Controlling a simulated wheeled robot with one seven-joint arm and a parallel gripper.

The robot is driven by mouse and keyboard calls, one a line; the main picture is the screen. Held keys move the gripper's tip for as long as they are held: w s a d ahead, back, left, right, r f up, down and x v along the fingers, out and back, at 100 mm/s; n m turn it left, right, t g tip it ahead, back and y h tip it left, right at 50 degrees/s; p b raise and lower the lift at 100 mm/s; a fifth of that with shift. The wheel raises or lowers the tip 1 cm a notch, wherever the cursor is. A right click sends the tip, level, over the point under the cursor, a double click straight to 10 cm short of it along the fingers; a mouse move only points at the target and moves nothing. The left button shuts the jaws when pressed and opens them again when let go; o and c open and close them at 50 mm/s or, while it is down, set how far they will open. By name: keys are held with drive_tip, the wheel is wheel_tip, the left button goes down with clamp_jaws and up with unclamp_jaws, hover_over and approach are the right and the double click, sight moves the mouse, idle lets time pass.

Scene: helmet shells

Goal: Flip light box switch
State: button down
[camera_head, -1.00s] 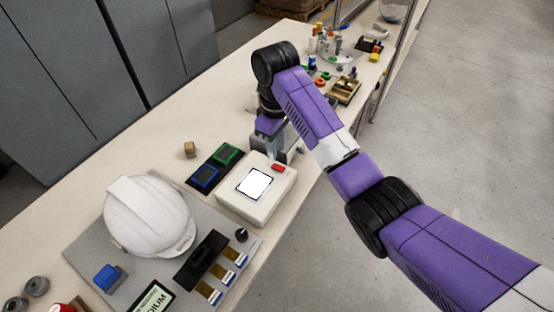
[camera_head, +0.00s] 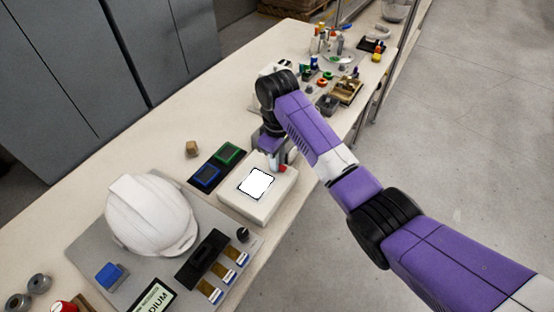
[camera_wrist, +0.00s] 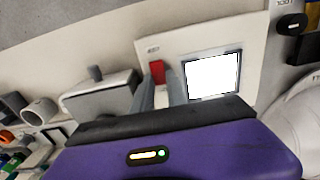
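The light box (camera_head: 258,203) is a cream box on the table with a bright white lit panel (camera_head: 256,183) on top. Its red switch (camera_wrist: 157,72) sits beside the panel and shows in the wrist view just beyond my fingertips; in the head view the switch (camera_head: 284,169) is partly hidden by my gripper. My gripper (camera_wrist: 161,84) points down at the switch end of the box, its two grey fingers close together with a narrow gap between them. The fingertips are at the switch; whether they touch it I cannot tell.
A white helmet shell (camera_head: 150,214) rests on a grey board (camera_head: 92,245) left of the box. Blue and green framed tiles (camera_head: 207,176) lie behind the box. Several small parts crowd the table's far end.

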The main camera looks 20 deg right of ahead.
drive_tip(key=shift+s+d+r+t+y+p, duration=0.1)
drive_tip(key=shift+s+r+t+y+p, duration=0.25)
drive_tip(key=shift+p, duration=0.85)
drive_tip(key=shift+d+f+t+y+p, duration=0.15)
drive_tip(key=shift+f+t+y+p, duration=0.1)
drive_tip(key=shift+t+y+p, duration=0.65)
drive_tip(key=shift+h, duration=0.25)
drive_tip(key=c, duration=1.6)
unclamp_jaws()
drive_tip(key=b+v, duration=0.1)
drive_tip(key=v, duration=0.6)
drive_tip(key=shift+r, duration=0.35)
